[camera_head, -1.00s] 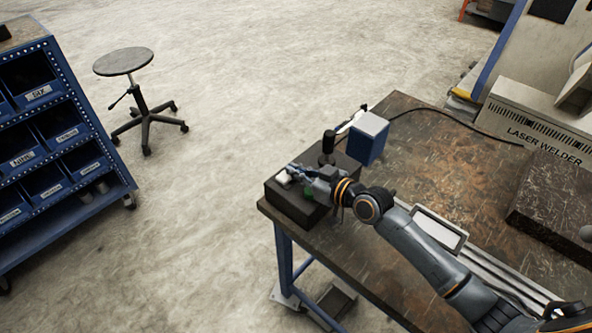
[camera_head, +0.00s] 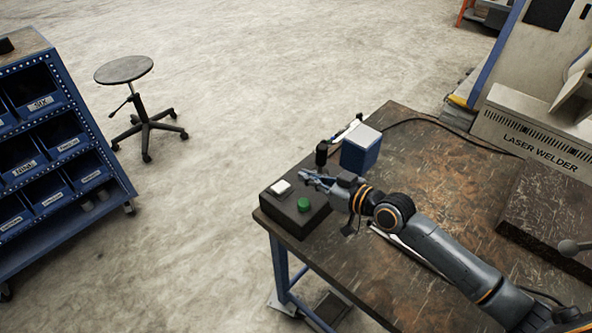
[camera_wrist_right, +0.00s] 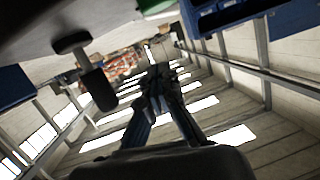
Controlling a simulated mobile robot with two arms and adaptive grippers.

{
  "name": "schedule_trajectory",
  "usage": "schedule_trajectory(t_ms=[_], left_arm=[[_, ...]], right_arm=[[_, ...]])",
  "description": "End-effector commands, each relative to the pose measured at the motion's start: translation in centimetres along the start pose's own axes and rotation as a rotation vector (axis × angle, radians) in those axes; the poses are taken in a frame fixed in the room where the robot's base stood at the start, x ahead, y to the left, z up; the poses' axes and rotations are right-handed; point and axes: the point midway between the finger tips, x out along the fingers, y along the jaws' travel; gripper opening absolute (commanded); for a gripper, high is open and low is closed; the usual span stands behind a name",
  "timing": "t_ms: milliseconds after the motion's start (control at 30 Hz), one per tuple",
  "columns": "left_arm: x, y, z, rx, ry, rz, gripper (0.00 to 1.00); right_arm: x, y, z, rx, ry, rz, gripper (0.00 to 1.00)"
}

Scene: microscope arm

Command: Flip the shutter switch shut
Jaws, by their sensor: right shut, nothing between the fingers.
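A dark control box (camera_head: 277,209) sits at the table's near left corner. It bears a white switch (camera_head: 281,187) and a green button (camera_head: 304,204). The switch is too small to tell which way it is tipped. My right gripper (camera_head: 305,175) is shut and empty, its tips above the box just to the right of the switch and apart from it. Its closed fingers also show in the right wrist view (camera_wrist_right: 158,78), with a green part (camera_wrist_right: 155,5) at the top edge. The left gripper is not in view.
A black upright knob (camera_head: 321,153) and a blue box with a pale top (camera_head: 360,150) stand just behind the gripper. A cable runs from there to the laser welder (camera_head: 530,135). A stool (camera_head: 124,70) and a blue bin rack (camera_head: 70,150) stand apart at left.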

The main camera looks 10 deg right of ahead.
Motion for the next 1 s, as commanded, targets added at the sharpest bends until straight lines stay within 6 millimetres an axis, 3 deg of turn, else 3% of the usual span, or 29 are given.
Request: schedule_trajectory(t_ms=[100, 300, 1000], left_arm=[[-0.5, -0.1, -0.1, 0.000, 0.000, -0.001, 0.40], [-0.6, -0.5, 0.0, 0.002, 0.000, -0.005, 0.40], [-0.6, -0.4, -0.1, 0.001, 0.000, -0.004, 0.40]], right_arm=[[-2.5, 0.0, 0.0, -0.002, -0.003, -0.001, 0.00], [-4.6, 0.1, 0.0, 0.000, 0.000, 0.000, 0.00], [-5.0, 0.1, -0.1, 0.000, 0.003, -0.001, 0.00]])
